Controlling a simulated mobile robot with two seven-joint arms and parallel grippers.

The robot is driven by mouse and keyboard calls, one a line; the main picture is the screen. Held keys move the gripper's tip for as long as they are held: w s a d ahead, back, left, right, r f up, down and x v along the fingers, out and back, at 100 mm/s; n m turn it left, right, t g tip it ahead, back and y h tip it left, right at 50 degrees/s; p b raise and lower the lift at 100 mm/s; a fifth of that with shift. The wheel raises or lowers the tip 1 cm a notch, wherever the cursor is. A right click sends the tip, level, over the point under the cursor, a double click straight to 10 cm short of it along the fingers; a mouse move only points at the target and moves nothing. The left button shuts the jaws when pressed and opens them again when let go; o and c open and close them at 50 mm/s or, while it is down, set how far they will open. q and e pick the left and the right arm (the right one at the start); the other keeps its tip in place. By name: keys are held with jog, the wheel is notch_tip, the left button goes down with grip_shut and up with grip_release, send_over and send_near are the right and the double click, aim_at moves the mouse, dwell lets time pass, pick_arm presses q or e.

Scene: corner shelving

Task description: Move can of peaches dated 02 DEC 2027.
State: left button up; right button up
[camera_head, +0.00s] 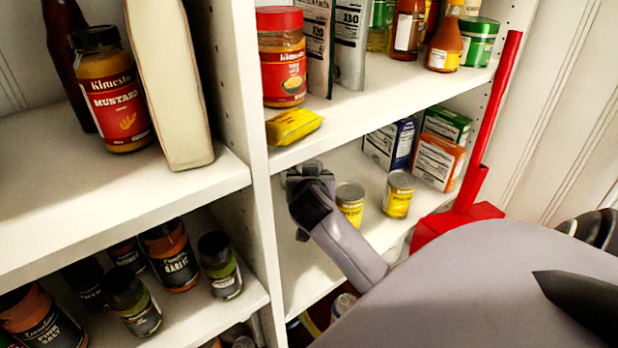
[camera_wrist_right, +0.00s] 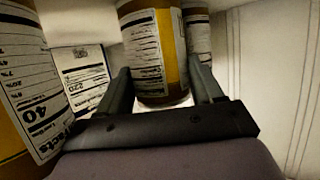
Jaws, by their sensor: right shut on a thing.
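My right gripper (camera_head: 305,178) reaches in from the lower right onto the middle right shelf, near the upright divider. The right wrist view shows its two fingers (camera_wrist_right: 160,72) on either side of a yellow can (camera_wrist_right: 150,42) with a white printed label, shut on it. The head view does not show this can clearly; the gripper hides that area. Two yellow-labelled cans stand right of the gripper, a nearer one (camera_head: 350,205) partly behind my arm and another (camera_head: 398,195). I cannot read any date. My left gripper is not in view.
Boxes (camera_head: 437,160) stand behind the cans. A yellow packet (camera_head: 293,126) and a red-lidded jar (camera_head: 282,60) are on the shelf above. The divider (camera_head: 262,190) is close on the left. In the right wrist view a large labelled container (camera_wrist_right: 25,85) is at left.

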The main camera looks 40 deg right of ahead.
jog(key=o, duration=1.4)
jog(key=shift+v, duration=3.55)
